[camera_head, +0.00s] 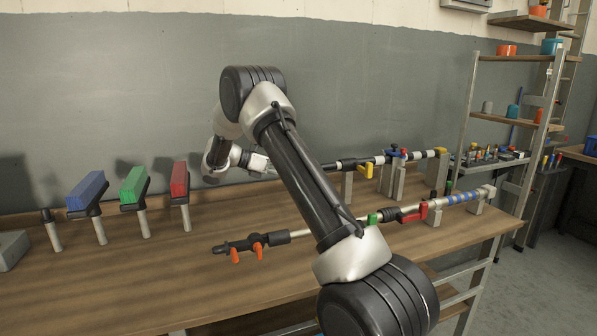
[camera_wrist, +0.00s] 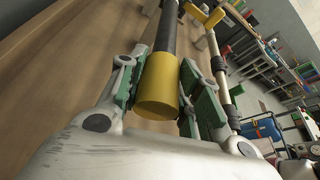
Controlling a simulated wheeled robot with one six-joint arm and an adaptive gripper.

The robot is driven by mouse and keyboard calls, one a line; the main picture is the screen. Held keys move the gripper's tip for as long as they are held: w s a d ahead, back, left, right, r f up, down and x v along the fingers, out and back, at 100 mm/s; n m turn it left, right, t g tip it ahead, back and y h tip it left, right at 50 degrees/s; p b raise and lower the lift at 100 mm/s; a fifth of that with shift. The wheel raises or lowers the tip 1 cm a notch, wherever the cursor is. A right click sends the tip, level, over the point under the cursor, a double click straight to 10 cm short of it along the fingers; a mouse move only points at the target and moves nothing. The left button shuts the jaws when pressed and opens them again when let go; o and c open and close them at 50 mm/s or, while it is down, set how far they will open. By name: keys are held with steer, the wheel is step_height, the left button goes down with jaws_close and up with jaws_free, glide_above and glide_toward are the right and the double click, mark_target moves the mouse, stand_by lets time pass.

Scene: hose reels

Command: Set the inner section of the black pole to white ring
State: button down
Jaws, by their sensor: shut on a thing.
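The black pole (camera_head: 338,165) lies level along the back of the bench, resting on grey posts, partly behind my arm. Black and white bands show on it in the head view, with a yellow lever (camera_head: 367,170) near its middle. In the wrist view its dark shaft (camera_wrist: 167,32) runs away from a yellow end grip (camera_wrist: 158,88). My gripper (camera_wrist: 160,64) is shut on this yellow grip, one green-padded finger on each side. In the head view my gripper (camera_head: 262,164) is at the pole's left end, small and partly hidden. I cannot tell which band is the white ring.
A second pole (camera_head: 283,237) with orange knobs, a red clamp and blue stripes lies nearer the front. Blue (camera_head: 87,189), green (camera_head: 134,184) and red (camera_head: 179,178) blocks stand on posts at left. A metal shelf (camera_head: 500,120) stands right. The front left of the bench is clear.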

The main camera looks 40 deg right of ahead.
steer(key=shift+a, duration=0.15)
steer(key=c, duration=1)
jaws_free()
step_height(320, 180, up, 10)
